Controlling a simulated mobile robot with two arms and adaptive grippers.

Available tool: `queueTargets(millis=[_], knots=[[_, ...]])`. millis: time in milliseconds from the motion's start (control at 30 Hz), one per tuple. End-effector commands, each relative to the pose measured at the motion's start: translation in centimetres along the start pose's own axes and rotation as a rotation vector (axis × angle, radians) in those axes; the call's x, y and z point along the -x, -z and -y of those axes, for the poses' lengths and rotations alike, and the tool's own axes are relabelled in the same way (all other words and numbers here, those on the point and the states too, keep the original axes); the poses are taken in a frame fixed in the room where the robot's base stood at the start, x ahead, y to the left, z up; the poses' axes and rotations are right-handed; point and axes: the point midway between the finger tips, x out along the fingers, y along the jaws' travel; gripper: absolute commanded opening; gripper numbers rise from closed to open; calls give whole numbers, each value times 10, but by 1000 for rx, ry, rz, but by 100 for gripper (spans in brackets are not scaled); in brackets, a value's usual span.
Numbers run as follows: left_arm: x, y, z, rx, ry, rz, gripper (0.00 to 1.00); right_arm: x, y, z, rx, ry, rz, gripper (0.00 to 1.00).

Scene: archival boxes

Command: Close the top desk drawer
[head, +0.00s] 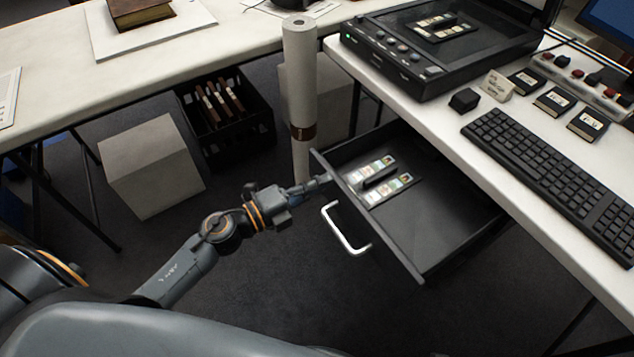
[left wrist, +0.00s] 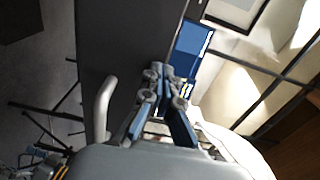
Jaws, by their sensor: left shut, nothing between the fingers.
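The top desk drawer (head: 440,225) is a dark drawer pulled well out from under the white desk in the head view. Its front panel (head: 378,225) carries a pale bar handle (head: 345,230). Inside lie two strips with small coloured squares (head: 390,190). My left gripper (head: 325,180) is shut and empty at the left end of the front panel, near its top edge; whether it touches cannot be told. In the left wrist view the shut fingers (left wrist: 163,85) point along the dark front panel (left wrist: 120,50), with the handle (left wrist: 103,105) to their left. My right gripper is not in view.
The white desk (head: 440,115) bears a scanner (head: 400,70), a keyboard (head: 555,165) and small boxes. A tall paper roll (head: 300,90) stands just behind my left gripper. A black crate (head: 260,130) and a pale box (head: 150,170) are on the floor. The floor before the drawer is clear.

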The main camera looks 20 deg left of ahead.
Motion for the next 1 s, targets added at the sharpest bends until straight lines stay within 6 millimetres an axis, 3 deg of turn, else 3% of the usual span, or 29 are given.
queueTargets(millis=[167,500,800,1000], knots=[[-27,0,5,-1,4,0,0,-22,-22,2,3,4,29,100],[-114,0,4,-1,4,-1,0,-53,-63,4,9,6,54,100],[-180,0,1,-2,3,-1,0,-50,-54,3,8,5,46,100],[-207,0,1,0,2,0,0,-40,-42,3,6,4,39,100]])
